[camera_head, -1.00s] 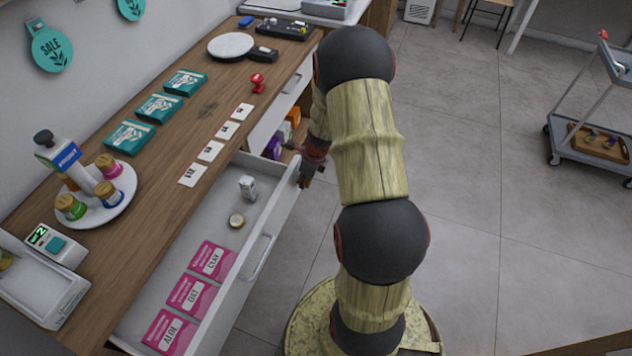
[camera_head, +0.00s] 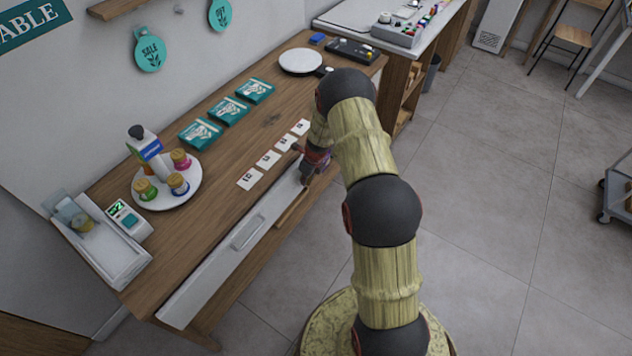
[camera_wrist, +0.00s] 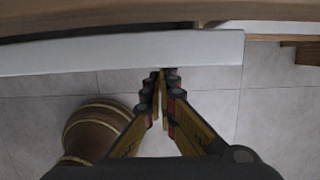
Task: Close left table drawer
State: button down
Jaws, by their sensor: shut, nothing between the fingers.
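The left table drawer has a white front (camera_head: 225,258) with a pale bar handle (camera_head: 248,232). In the head view the front lies close along the wooden table's edge, and no drawer interior shows. I cannot tell whether a thin gap is left. My gripper (camera_head: 307,176) is at the far right end of this front, partly hidden by my arm. In the wrist view my gripper (camera_wrist: 162,73) is shut and empty, its tips at the white drawer front (camera_wrist: 120,52). I cannot tell whether they touch it.
The wooden tabletop (camera_head: 225,170) holds a round white stand (camera_head: 196,190) with jars, teal boxes (camera_head: 228,111), small white cards (camera_head: 269,159) and a white tray (camera_head: 108,250). A grey cart (camera_head: 618,190) stands far right. The tiled floor (camera_head: 480,230) between is clear.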

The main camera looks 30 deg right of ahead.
aim_at(296, 175)
jog(key=shift+w+a+p, duration=0.3)
jog(key=shift+w, duration=0.4)
jog(key=shift+w+a+p, duration=0.25)
jog(key=shift+w+p, duration=0.05)
jog(key=shift+w, duration=0.35)
jog(key=shift+w+a+p, duration=0.3)
jog(key=shift+w, duration=0.4)
